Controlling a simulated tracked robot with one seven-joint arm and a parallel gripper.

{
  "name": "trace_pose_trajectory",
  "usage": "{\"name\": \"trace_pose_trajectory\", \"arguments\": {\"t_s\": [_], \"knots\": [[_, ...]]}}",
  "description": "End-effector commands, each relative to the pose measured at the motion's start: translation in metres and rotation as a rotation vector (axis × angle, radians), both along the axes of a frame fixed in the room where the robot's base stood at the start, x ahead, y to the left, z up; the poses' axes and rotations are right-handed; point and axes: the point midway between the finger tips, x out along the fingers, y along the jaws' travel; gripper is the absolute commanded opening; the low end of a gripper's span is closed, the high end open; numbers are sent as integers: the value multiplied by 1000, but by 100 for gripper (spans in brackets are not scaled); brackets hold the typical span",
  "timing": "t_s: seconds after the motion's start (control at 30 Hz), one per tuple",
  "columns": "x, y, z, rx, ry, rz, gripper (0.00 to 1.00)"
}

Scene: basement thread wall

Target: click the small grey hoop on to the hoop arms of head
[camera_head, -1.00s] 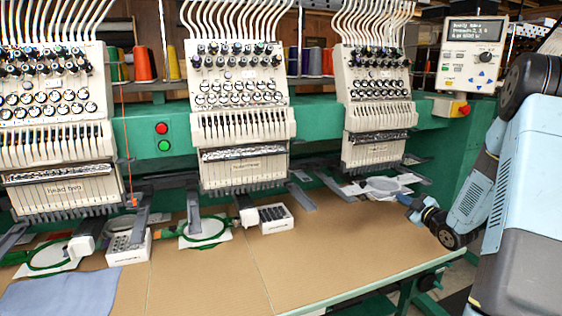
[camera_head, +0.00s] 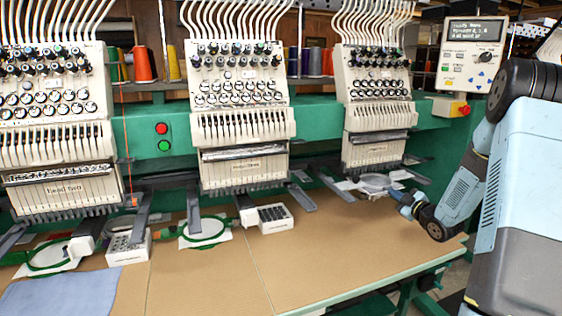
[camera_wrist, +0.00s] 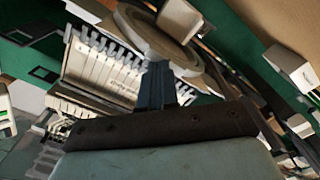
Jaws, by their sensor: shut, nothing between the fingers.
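The small grey hoop (camera_head: 375,182) lies under the right-hand embroidery head (camera_head: 374,120), by the dark hoop arms (camera_head: 336,188) that stick out there. A pale piece shows around it. My gripper (camera_head: 398,194) is at the hoop's near right side, low over the table; I cannot tell whether it touches the hoop. In the wrist view the shut fingers (camera_wrist: 156,84) point at a round grey hoop rim (camera_wrist: 160,42), close in front of it, with nothing between them. The join between hoop and arms is too small to make out.
Two more heads stand to the left, one marked head two (camera_head: 65,190), with green hoops (camera_head: 203,230) below them. White boxes (camera_head: 273,218) and a blue cloth (camera_head: 60,297) lie on the brown table (camera_head: 330,250). The table's front middle is clear. A control panel (camera_head: 471,55) hangs at right.

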Motion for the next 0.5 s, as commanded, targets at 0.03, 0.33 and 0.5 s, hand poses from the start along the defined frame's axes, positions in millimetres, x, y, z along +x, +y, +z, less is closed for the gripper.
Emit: {"name": "trace_pose_trajectory", "arguments": {"t_s": [0.03,0.33,0.5], "knots": [[2,1,0,0,-1,1,0],[14,4,0,0,0,-1,0],[20,7,0,0,1,-1,0]]}}
